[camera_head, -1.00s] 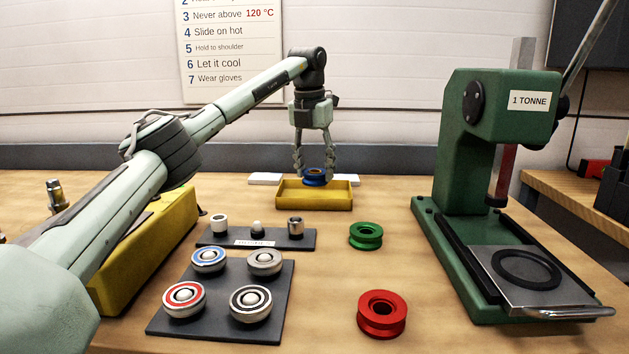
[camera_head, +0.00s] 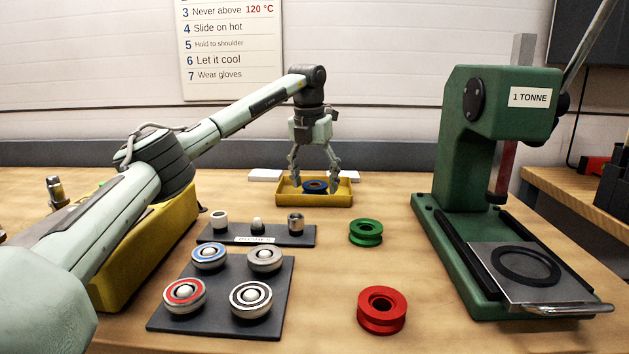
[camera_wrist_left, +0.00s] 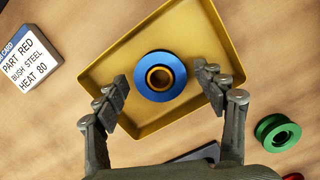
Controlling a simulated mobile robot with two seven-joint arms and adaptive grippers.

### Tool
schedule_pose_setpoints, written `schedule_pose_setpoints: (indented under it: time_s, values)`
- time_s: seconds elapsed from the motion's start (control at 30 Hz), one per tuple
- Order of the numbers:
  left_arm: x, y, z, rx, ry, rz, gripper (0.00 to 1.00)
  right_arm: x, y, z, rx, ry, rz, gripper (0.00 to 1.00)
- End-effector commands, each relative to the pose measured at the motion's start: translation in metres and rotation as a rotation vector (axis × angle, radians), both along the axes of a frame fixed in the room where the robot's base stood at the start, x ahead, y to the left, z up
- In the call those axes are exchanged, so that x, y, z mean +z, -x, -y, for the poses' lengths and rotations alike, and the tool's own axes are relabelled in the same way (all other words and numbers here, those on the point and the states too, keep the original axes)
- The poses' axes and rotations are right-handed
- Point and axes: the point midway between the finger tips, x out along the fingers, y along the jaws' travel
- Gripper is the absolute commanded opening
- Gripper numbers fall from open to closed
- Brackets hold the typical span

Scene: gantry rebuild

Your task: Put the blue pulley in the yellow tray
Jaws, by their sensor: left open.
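The blue pulley (camera_head: 315,186) lies inside the yellow tray (camera_head: 314,200) at the back middle of the table. In the left wrist view the blue pulley (camera_wrist_left: 160,76) shows from above, lying flat on the floor of the yellow tray (camera_wrist_left: 103,72), with a yellowish ring around its bore. My left gripper (camera_head: 314,180) is open over the tray, its fingers spread to either side of the pulley. In the left wrist view the fingertips (camera_wrist_left: 163,82) stand apart from the pulley with gaps on both sides. My right gripper is not in view.
A green pulley (camera_head: 366,232) and a red pulley (camera_head: 382,311) stand on the table right of the dark bearing plate (camera_head: 215,325). A dark rack (camera_head: 300,240) holds bushes. A green press (camera_head: 450,180) stands at the right. A card (camera_wrist_left: 26,60) lies beside the tray.

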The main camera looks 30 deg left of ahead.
Motion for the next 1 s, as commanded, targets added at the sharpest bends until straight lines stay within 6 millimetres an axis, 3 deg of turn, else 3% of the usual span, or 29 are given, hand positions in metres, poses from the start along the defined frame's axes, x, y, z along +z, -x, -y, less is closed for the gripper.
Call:
schedule_pose_setpoints:
  time_s: [0.27,0.7,1.0]
  values:
    - [0.013,0.001,0.0,0.0,0.0,0.002,0.7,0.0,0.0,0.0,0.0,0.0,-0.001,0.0]
    - [0.101,0.014,0.003,0.001,0.0,0.002,0.7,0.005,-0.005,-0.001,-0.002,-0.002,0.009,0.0]
    - [0.122,0.018,0.003,0.0,-0.001,0.0,0.7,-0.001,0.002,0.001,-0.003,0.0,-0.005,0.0]
